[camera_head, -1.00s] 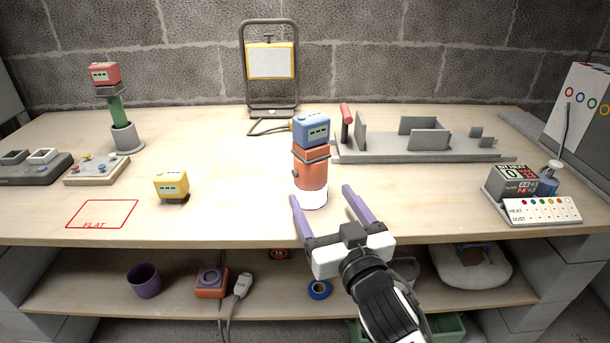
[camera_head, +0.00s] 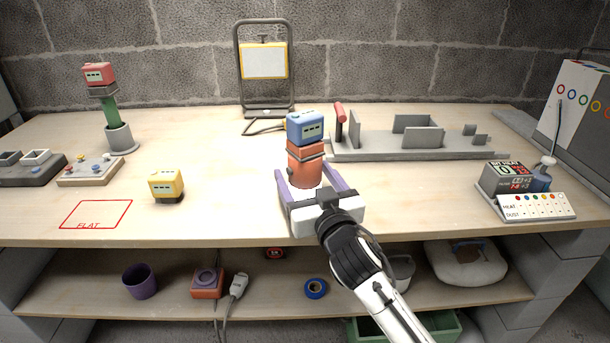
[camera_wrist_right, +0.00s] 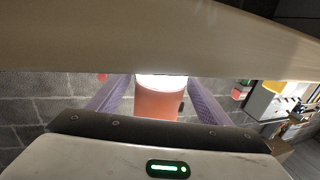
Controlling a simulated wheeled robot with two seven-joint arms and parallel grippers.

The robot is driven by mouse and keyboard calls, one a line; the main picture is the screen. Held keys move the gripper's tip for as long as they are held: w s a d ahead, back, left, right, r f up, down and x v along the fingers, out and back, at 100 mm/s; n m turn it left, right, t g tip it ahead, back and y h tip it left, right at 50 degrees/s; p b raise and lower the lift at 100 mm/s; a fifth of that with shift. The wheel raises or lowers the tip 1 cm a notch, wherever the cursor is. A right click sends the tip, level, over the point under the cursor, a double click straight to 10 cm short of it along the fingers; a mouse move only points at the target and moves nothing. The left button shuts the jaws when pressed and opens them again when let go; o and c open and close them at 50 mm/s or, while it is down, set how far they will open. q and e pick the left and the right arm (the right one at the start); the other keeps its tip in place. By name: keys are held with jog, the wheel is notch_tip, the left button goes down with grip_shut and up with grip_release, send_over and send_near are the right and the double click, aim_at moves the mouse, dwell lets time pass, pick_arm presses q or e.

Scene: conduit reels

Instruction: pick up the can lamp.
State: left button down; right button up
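The can lamp (camera_head: 305,168) is an orange can with a dark band, upright on the workbench near its front edge. A blue block-shaped device with a small display (camera_head: 306,127) sits on top of it. My right gripper (camera_head: 304,172) is open, with its purple fingers on either side of the can's lower part. In the right wrist view, which is upside down, the orange can (camera_wrist_right: 158,103) and its bright white end stand between the fingers (camera_wrist_right: 157,82), with gaps on both sides. My left gripper is not in view.
A yellow device (camera_head: 166,185) and a red FLAT outline (camera_head: 97,214) lie to the left. A grey walled fixture (camera_head: 415,143) stands behind right, a framed stand (camera_head: 265,62) at the back. A meter (camera_head: 510,178) is far right. Bench between is clear.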

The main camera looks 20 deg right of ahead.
grip_shut()
jog(key=shift+r, duration=0.15)
